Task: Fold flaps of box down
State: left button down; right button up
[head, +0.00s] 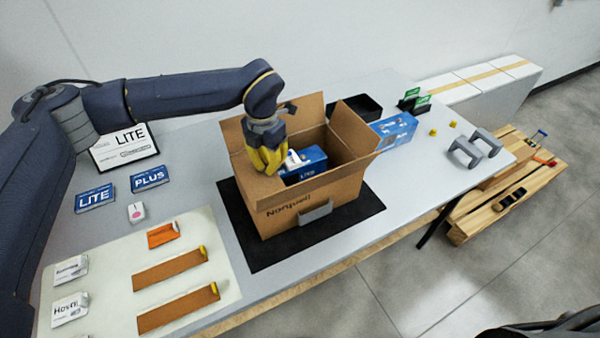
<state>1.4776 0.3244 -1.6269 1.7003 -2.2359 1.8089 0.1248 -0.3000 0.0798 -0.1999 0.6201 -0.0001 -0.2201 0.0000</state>
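The cardboard box (310,200) stands upright on a black mat (262,252) on the table. Its right flap (354,130) stands up and leans outward, and its back flap (300,114) is also raised. The front flap (262,188) lies outward near the front left edge. Inside is a blue box (309,160) with white lettering and a white item beside it. My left gripper (268,162), with yellow fingers, points down at the left side of the box opening. Its fingertips look close together, but whether they hold anything is hidden. My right gripper is not in view.
A black tray (357,108) and a blue-and-white carton (395,130) lie behind the box. Grey handled parts (475,150) stand at the right end. LITE and PLUS cards (149,178) and a pale mat (215,240) with brown strips lie left. A wooden pallet (505,200) is beyond the table.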

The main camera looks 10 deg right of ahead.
pick_arm(q)
jog(key=shift+f, duration=0.65)
dwell(0.6)
jog(key=shift+r, duration=0.1)
jog(key=shift+r, duration=3.7)
